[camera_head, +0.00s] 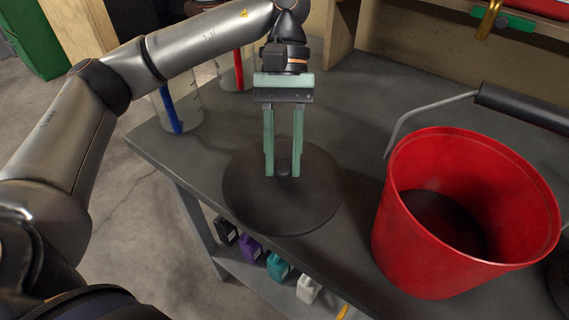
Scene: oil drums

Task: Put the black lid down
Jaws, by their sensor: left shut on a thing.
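The black lid (282,207) is a round dark disc with a small knob (284,170) at its centre. It is at or just above the grey table, near the front edge; I cannot tell whether it touches the top. My left gripper (284,172) points down with its green fingers on either side of the knob and is shut on it. My right gripper is not in view.
A red bucket (400,240) with a raised handle stands right of the lid. Two clear containers, with a blue strip (171,108) and a red strip (239,70), stand at the back left. Several small jugs (279,266) sit on a shelf below. The table (345,110) behind the lid is clear.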

